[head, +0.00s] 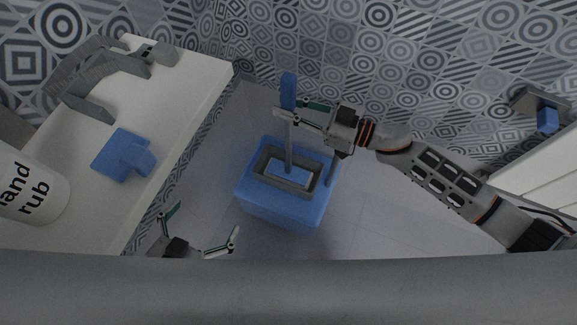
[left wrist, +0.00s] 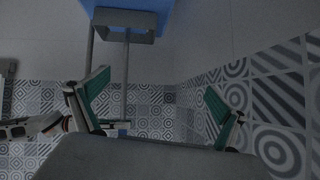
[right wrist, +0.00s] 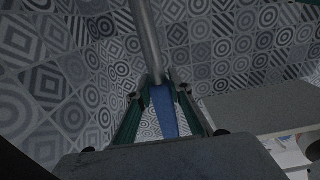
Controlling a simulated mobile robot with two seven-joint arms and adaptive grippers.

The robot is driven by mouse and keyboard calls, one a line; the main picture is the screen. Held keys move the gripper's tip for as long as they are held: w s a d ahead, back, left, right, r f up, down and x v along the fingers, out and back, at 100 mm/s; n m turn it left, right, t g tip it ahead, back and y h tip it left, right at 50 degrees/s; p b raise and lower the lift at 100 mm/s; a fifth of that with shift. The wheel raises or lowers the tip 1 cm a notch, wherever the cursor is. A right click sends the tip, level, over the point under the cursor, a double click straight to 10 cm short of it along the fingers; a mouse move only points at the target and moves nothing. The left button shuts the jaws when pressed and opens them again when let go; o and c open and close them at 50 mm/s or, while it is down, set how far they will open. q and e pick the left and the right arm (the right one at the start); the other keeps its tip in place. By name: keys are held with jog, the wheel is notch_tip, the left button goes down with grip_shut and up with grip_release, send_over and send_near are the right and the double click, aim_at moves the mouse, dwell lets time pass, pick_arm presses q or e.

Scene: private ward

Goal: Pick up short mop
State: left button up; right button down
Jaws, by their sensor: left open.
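The short mop (head: 289,145) stands near upright, with a grey pole and a blue grip at its top. Its lower end reaches into the grey-rimmed opening of a blue bucket (head: 285,208) on the floor. My right gripper (head: 291,106) is around the mop just below the blue grip. In the right wrist view its fingers (right wrist: 164,86) are close together on either side of the handle, shut on it. My left gripper (head: 203,225) is open and empty, left of and nearer than the bucket. In the left wrist view its fingers (left wrist: 158,82) are wide apart.
A white counter (head: 190,100) on the left holds a hand rub container (head: 30,190), a blue object (head: 122,157) and a grey bracket-like object (head: 95,85). Patterned tiled walls stand behind the bucket. The floor to the bucket's right is clear.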

aim_at(295, 94)
pick_arm(q)
jog(key=shift+f, duration=0.1)
pick_arm(e)
jog(key=shift+r, duration=0.1)
jog(key=r+p, duration=0.1)
jog(key=r, duration=0.1)
jog(key=r+p, duration=0.1)
jog(key=r, duration=0.1)
jog(key=shift+w+r, duration=0.2)
jog(key=shift+r, duration=0.2)
notch_tip(295, 94, up, 9)
jog(key=p, duration=0.4)
jog(key=shift+s, duration=0.1)
notch_tip(295, 94, up, 5)
jog(key=shift+r+p, duration=0.2)
jog(key=shift+p, duration=0.95)
pick_arm(q)
jog(key=r, duration=0.2)
jog(key=a, duration=0.1)
jog(key=shift+s+a+r, duration=0.1)
jog(key=shift+s+r, duration=0.25)
jog(key=shift+r, duration=0.05)
pick_arm(e)
jog(key=shift+r, duration=0.4)
jog(key=c, duration=2.5)
grip_release()
jog(key=shift+c, duration=0.2)
grip_shut()
